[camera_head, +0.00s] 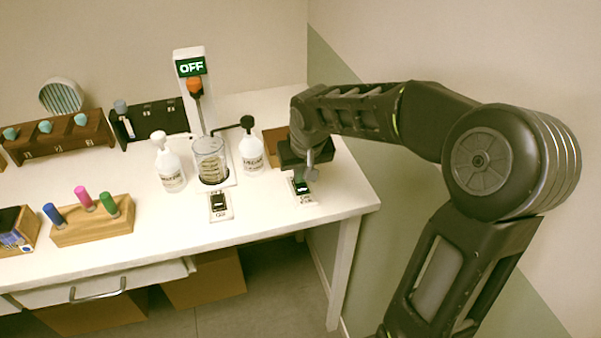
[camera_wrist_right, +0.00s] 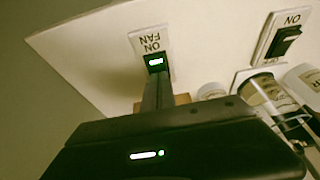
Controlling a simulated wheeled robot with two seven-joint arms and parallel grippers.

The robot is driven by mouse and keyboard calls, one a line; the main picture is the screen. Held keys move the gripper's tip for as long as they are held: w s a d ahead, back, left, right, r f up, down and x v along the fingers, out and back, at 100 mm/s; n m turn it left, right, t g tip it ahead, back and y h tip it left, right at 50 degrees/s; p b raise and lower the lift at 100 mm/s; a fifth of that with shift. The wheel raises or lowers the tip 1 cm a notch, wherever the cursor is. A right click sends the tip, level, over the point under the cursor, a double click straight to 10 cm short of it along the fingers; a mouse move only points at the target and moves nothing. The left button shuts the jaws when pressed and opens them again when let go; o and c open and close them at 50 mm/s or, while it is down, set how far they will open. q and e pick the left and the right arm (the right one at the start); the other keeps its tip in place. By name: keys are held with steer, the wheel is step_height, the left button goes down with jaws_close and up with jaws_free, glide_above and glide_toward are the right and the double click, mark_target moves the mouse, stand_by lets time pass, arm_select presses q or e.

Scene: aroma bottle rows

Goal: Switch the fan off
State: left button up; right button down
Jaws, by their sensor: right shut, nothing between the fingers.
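The fan switch (camera_head: 301,194) is a small white plate with a dark rocker near the table's right front edge. In the right wrist view the plate (camera_wrist_right: 147,42) reads "ON" and "FAN", and its rocker shows a lit green patch. My right gripper (camera_head: 309,175) is shut and empty, its fingertips just over the switch. In the wrist view the fingers (camera_wrist_right: 156,84) reach to the rocker's edge and hide part of it; I cannot tell whether they touch. A round fan (camera_head: 60,97) stands at the back left. My left gripper is not in view.
A second switch plate (camera_head: 219,206) lies left of the fan switch. Behind it stand a glass beaker (camera_head: 209,160), two white bottles (camera_head: 170,166) (camera_head: 251,154) and a post with a green "OFF" sign (camera_head: 191,67). A wooden block with coloured vials (camera_head: 92,222) sits left.

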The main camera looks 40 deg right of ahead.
steer(key=shift+w+p, duration=0.1)
steer(key=shift+p, duration=0.35)
steer(key=shift+f+g, duration=0.15)
steer(key=shift+g, duration=0.25)
steer(key=shift+f, duration=0.2)
steer(key=shift+s+a, duration=0.3)
steer(key=shift+s, duration=0.6)
